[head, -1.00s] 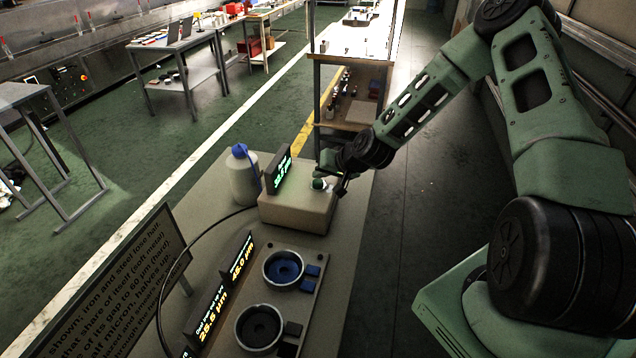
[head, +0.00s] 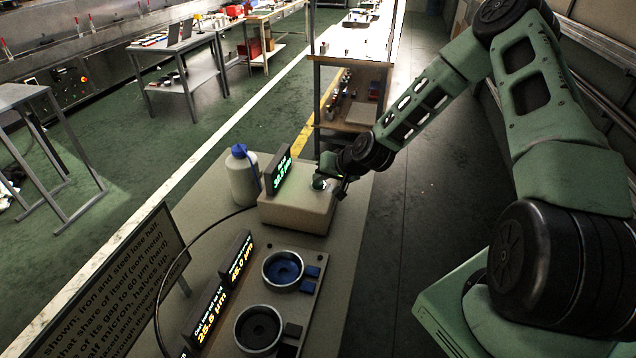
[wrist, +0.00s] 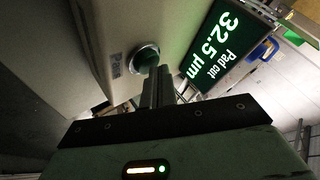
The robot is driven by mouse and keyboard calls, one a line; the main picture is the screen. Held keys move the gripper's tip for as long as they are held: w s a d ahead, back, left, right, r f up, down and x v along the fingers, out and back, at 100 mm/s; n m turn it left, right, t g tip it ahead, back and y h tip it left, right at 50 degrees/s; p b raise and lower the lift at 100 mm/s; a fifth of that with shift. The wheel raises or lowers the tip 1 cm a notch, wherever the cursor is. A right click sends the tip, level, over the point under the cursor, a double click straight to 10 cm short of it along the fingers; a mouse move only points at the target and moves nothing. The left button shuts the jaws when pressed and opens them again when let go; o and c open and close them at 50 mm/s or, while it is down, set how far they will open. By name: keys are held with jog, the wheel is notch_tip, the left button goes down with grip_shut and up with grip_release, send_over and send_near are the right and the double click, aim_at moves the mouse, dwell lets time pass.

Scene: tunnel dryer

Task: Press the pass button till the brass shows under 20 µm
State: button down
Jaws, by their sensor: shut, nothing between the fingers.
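The pass button (wrist: 147,57) is a green disc in a steel ring on the pale box (head: 291,212); beside it in the wrist view is lettering that looks like "Pass". It also shows small in the head view (head: 319,181). My gripper (wrist: 155,78) is shut and empty, its fingertips at the button's edge; I cannot tell if they touch it. In the head view my gripper (head: 337,187) is at the box's right end. The green display (wrist: 228,45) on the box reads "Pad cut 32.5 µm". Two amber displays read about 45.0 µm (head: 237,260) and 25.5 µm (head: 207,315); which is brass is unreadable.
A blue-lined round dish (head: 283,269) and a dark-lined one (head: 258,328) sit in front of the amber displays. A white bottle with a blue cap (head: 242,178) stands left of the box. A black cable curves across the bench. A text sign (head: 120,285) stands at left.

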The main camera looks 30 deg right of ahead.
aim_at(321, 184)
jog(key=shift+f, duration=0.25)
dwell(0.4)
jog(key=shift+r+p, duration=0.45)
jog(key=shift+r, duration=0.5)
jog(key=shift+r+p, duration=1.75)
jog(key=shift+r, duration=0.8)
